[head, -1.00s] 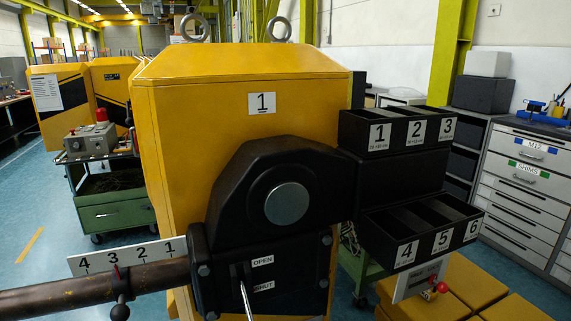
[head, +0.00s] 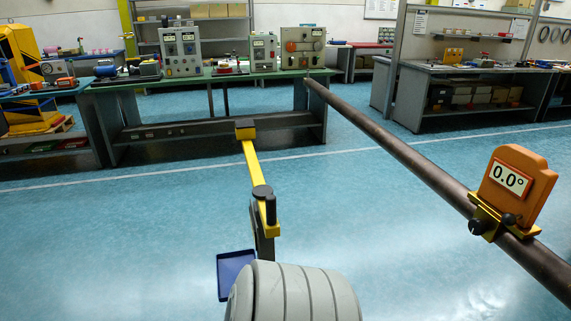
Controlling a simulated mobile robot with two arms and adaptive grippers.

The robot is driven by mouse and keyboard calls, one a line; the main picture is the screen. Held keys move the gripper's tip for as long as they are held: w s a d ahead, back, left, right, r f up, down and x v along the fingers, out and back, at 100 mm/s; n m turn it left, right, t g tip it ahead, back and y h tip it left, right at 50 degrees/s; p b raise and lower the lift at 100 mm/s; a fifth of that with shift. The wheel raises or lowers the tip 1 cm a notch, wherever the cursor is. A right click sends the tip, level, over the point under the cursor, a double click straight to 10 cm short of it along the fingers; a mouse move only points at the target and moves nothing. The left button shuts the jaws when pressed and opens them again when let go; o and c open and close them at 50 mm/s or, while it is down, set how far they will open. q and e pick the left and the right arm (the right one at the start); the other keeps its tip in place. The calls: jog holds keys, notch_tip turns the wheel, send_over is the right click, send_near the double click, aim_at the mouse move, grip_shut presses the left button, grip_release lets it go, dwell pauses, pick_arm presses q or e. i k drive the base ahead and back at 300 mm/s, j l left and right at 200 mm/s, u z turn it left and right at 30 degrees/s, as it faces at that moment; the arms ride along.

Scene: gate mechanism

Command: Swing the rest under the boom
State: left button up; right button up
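The boom (head: 400,155) is a long dark pipe. It runs from the lower right corner up to its far end near the green bench at the top middle. The rest (head: 253,168) is a yellow bar with a dark pad (head: 245,131) on its far end and a black upright knob (head: 270,210) near its close end. It points away from me, left of the boom and apart from it, not under it. A grey rounded body at the bottom hides what stands below the rest. Neither gripper can be made out.
An orange gauge (head: 515,185) reading 0.0° is clamped on the boom at right. A blue tray (head: 233,272) lies low beside the rest. A green bench (head: 215,80) with control boxes stands behind. Blue floor between rest and boom is clear.

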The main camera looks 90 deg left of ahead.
aim_at(263, 194)
jog(key=u, duration=3)
jog(key=i+j, duration=0.3)
jog(key=i+j+z, duration=0.1)
jog(key=i+j, duration=0.2)
jog(key=j, duration=0.2)
jog(key=i+j, duration=0.3)
jog(key=i+j+z, duration=0.1)
jog(key=i+j, duration=0.2)
jog(key=j, duration=0.25)
jog(key=i+j, duration=0.25)
jog(key=j, duration=0.15)
jog(key=i+j+z, duration=0.15)
jog(key=i+j, duration=0.15)
jog(key=j, duration=0.15)
jog(key=i+j, duration=0.25)
jog(key=j, duration=0.2)
jog(key=i+j+z, duration=0.1)
jog(key=j, duration=0.4)
jog(key=i, duration=0.1)
